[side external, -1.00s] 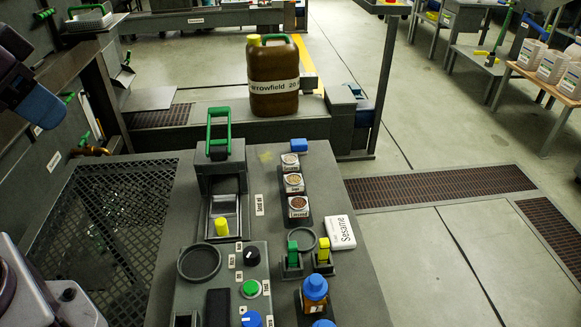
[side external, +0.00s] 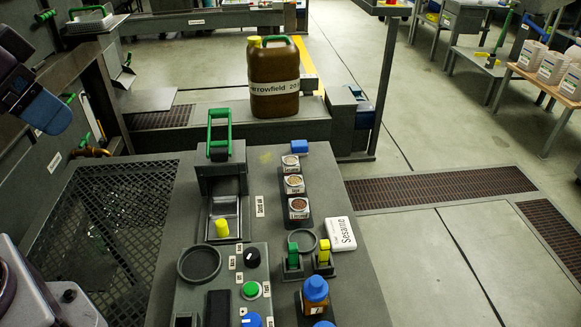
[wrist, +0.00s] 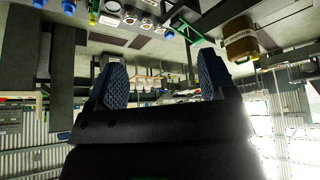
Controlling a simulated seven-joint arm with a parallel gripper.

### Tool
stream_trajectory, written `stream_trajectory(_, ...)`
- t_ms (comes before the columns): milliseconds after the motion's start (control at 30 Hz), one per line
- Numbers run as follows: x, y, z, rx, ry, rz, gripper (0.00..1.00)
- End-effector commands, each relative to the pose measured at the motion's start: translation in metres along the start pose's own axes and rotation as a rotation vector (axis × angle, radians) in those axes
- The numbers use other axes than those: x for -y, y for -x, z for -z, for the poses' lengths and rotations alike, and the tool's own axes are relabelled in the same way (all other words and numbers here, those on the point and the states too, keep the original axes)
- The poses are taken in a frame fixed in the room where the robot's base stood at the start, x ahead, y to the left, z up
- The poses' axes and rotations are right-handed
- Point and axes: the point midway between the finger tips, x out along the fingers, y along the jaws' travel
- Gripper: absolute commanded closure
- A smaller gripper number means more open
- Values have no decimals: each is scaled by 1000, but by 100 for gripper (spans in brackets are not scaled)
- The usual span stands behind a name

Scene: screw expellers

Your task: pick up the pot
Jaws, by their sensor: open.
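Which thing is the pot is not clear. Three small square containers stand in a row on the grey bench: a back one (side external: 290,161), a middle one (side external: 294,184) with tan contents, and a front one (side external: 299,207) with brown seeds. A brown jar with a blue lid (side external: 315,289) stands nearer the camera. An empty dark round dish (side external: 199,264) sits at the left. My gripper (wrist: 162,82) shows two blue fingers spread apart with nothing between them. In the side view only part of it (side external: 47,109) shows at the left edge, well away from the containers.
A press-like unit with a green handle (side external: 219,135) stands at the bench's back left. A brown jug (side external: 273,102) is behind it. A white Sesame packet (side external: 341,233) lies at the right. Green and yellow levers (side external: 323,252) stand near the jar. A dark mesh floor (side external: 105,220) lies left.

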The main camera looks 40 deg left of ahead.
Motion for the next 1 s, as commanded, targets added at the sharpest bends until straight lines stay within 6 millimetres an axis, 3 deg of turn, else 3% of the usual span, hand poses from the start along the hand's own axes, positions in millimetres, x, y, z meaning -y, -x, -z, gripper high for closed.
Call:
stream_trajectory(267, -1, 0, 9, 7, 44, -4, 23)
stream_trajectory(367, -2, -3, 31, 25, 161, -14, 23)
stream_trajectory(567, -7, -30, 104, 87, 565, -40, 23)
stream_trajectory(767, -9, -84, 171, 162, 1000, -46, 23)
stream_trajectory(1000, -7, -179, 228, 263, 1526, -19, 23)
